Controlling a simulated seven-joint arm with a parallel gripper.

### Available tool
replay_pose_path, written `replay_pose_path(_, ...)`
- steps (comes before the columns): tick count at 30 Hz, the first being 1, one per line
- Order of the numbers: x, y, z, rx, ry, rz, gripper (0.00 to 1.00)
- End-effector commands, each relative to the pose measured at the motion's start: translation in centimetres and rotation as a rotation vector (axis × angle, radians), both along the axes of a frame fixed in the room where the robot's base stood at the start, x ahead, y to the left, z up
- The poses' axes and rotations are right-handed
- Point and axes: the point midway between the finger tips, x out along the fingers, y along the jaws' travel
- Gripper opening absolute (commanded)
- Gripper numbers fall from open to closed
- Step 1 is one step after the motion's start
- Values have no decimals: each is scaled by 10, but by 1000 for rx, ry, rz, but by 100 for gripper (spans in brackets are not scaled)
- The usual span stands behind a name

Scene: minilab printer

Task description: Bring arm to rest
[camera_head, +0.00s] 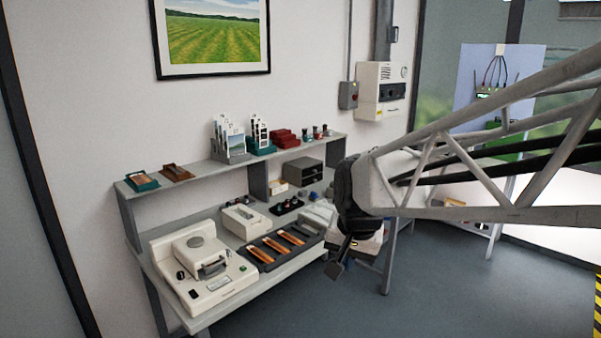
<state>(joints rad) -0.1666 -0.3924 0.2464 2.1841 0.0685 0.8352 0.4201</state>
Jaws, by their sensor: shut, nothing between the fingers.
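My gripper (340,262) is the small dark end below the black wrist of my arm. It is shut and empty, pointing down and a little left. It hangs in the air in front of the right end of the workbench, seen against the grey floor and the bench edge. My light grey truss arm reaches in from the right edge of the picture. The arm and wrist hide part of the right end of the bench.
A workbench (212,312) carries a cream machine (205,265), a smaller cream box (246,221) and a dark tray (262,259) with copper-coloured strips. A shelf (205,173) above holds card racks and small items. The floor (465,285) at the right is clear.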

Motion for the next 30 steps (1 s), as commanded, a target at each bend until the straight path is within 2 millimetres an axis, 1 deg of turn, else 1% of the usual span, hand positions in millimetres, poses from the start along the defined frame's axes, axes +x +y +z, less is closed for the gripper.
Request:
replay_pose_path(1,-16,-11,1,-12,-4,14,0)
replay_pose_path(3,-37,-24,1,-32,-5,42,0)
replay_pose_path(8,-87,-52,-3,-77,-4,106,0)
replay_pose_path(9,-99,-58,-6,-87,-2,123,0)
replay_pose_path(12,-129,-71,-11,-113,0,161,0)
replay_pose_path(16,-161,-84,-20,-142,6,205,0)
replay_pose_path(19,-178,-90,-25,-157,9,231,0)
replay_pose_path(22,-188,-94,-28,-166,11,244,0)
replay_pose_path(25,-192,-95,-30,-170,14,252,0)
replay_pose_path(30,-193,-95,-30,-170,14,253,0)
